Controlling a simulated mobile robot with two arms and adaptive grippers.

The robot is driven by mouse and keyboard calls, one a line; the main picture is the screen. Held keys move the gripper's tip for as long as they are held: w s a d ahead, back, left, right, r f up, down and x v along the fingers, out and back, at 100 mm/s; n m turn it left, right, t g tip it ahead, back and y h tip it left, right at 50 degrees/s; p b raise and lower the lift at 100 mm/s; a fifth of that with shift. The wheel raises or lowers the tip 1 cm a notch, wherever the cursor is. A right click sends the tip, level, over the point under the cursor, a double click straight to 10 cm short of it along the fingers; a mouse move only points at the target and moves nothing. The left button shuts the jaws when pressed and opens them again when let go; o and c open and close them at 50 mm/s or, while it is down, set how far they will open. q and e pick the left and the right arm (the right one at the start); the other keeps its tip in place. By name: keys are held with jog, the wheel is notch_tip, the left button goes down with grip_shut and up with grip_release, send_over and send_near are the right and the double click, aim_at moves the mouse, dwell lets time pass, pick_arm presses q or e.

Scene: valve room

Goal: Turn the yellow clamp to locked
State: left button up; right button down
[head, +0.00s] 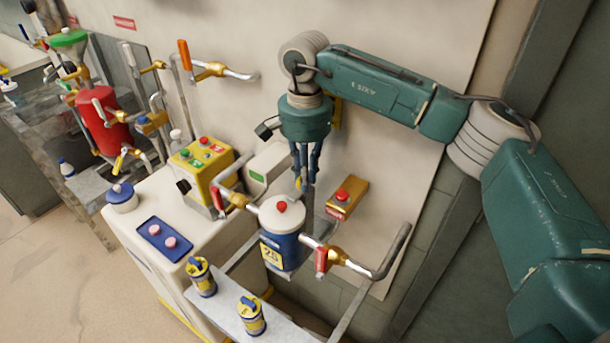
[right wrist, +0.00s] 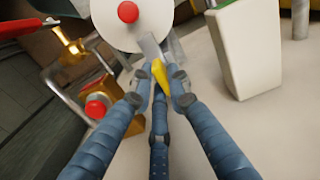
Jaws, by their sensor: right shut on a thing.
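The yellow clamp (head: 298,183) is small and mostly hidden by my fingers in the head view. In the right wrist view the yellow clamp (right wrist: 161,74) shows between the blue fingertips, beside a grey metal bar. My right gripper (head: 304,181) points down behind the blue tank with the white lid. In the right wrist view my right gripper (right wrist: 162,84) is shut on the clamp, with its fingers close around it. I cannot tell from these views whether the clamp stands at locked. My left gripper is not in view.
The blue tank (head: 287,246) with a red knob stands just in front of my gripper. A gold box (head: 346,198) with a red button is to the right. A yellow button box (head: 201,164) and a pale meter (head: 268,168) are to the left. Pipes with valves flank the tank.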

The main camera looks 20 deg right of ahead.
jog(key=shift+r, duration=0.15)
jog(key=c, duration=1.7)
grip_release()
jog(key=shift+o, duration=0.2)
notch_tip(320, 180, up, 12)
